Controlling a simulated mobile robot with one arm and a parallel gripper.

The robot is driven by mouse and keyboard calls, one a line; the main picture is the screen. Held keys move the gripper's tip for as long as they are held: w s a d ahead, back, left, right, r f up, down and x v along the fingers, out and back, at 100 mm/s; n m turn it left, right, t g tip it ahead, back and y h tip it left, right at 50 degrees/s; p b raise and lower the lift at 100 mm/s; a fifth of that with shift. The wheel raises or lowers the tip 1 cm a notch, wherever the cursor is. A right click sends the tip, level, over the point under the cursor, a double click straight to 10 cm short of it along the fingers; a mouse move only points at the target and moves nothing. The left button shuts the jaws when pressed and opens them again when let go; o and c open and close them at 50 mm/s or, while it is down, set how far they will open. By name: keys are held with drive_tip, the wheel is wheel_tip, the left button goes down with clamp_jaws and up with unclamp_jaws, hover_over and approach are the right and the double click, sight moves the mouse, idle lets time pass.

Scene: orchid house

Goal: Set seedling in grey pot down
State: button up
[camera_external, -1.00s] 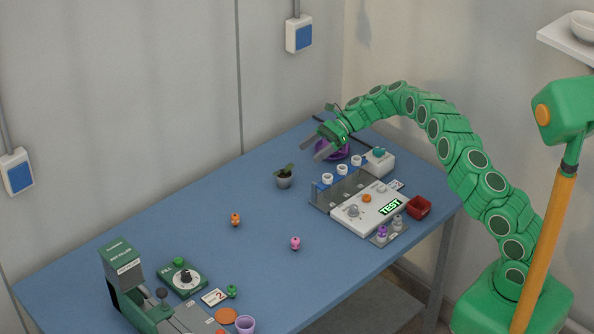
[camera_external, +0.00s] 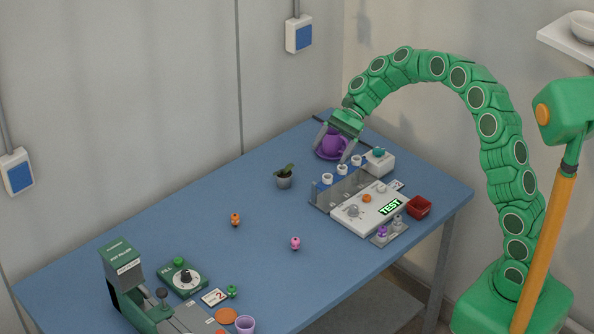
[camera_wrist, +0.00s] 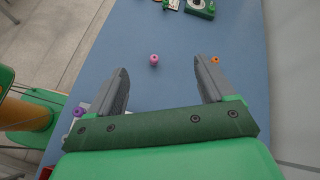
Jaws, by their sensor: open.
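The seedling in the grey pot (camera_external: 284,179) stands upright on the blue table (camera_external: 190,215), left of the white test device. Its green leaves show above the rim. Nothing holds it. My gripper (camera_external: 334,149) is open and empty, to the right of the pot and clearly apart from it, with its fingers pointing down. In the external view its fingers appear on either side of a purple jug (camera_external: 333,143); I cannot tell the height between them. In the wrist view my gripper (camera_wrist: 160,68) shows spread fingers with nothing between them. The pot does not show there.
A rack with white cups (camera_external: 342,168) and the white test device (camera_external: 370,208) stand at the right, beside a red bin (camera_external: 419,207). Small orange (camera_external: 235,220) and pink (camera_external: 295,243) pieces stand mid-table. Green machines (camera_external: 182,279) are at the front left. The back left of the table is clear.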

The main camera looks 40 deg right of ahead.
drive_tip(key=s+d+r+n+g+h, duration=0.1)
drive_tip(key=s+r+n+h, duration=0.15)
drive_tip(key=s, duration=0.85)
drive_tip(key=s+d+r+n+h, duration=0.15)
drive_tip(key=s+n, duration=0.25)
drive_tip(key=s, duration=0.6)
drive_tip(key=s+d+f+n+h, duration=0.1)
drive_tip(key=s+d, duration=0.3)
drive_tip(key=s, duration=0.4)
drive_tip(key=s+d+f+n+h, duration=0.1)
drive_tip(key=s+d+n+h, duration=0.2)
drive_tip(key=s, duration=0.5)
drive_tip(key=s+d+f+n+h, duration=0.1)
drive_tip(key=s+d+n+h, duration=0.1)
drive_tip(key=s+d, duration=0.4)
drive_tip(key=shift+s+f+t+h, duration=0.4)
drive_tip(key=shift+s+h, duration=0.2)
drive_tip(key=shift+s, duration=0.65)
